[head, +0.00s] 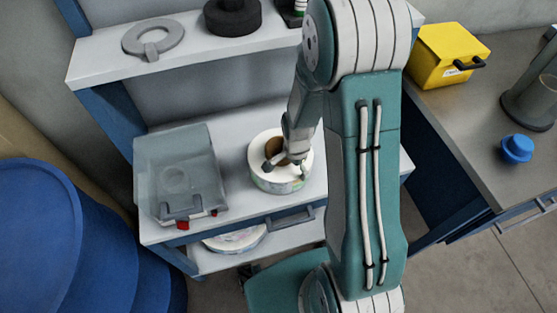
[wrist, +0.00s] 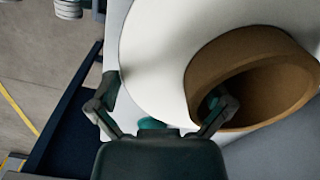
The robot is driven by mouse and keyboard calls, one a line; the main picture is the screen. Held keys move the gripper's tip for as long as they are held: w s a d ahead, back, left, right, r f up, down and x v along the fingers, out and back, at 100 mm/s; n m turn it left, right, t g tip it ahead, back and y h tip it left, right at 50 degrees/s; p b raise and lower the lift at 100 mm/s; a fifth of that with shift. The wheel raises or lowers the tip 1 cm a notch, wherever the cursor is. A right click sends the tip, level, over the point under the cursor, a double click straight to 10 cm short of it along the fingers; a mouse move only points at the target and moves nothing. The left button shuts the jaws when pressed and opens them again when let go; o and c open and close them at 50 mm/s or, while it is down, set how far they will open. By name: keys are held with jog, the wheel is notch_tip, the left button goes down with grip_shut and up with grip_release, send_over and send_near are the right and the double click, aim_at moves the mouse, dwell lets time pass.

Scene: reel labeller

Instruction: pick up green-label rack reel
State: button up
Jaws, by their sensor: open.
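A white reel (head: 262,149) with a brown core lies flat on the middle shelf of the rack. Its side band carries a pale patterned label with greenish tints, too small to read. In the wrist view the reel (wrist: 160,50) fills the upper right, with its brown core (wrist: 262,40) open toward the camera. My gripper (head: 286,171) is over the reel with its fingers spread. In the wrist view my gripper (wrist: 162,95) has its right finger at the core opening and its left finger by the reel's outer edge. Contact cannot be told.
A clear bin (head: 180,160) stands left of the reel. Another reel (head: 236,240) lies on the shelf below. The upper shelf (head: 200,52) holds a grey ring and a black roll. A blue drum (head: 40,220) is at left; a bench with a yellow box (head: 440,58) is at right.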

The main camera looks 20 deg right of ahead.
jog(key=shift+d+f, duration=0.4)
jog(key=shift+a, duration=0.3)
jog(key=c, duration=1)
jog(key=shift+r, duration=0.15)
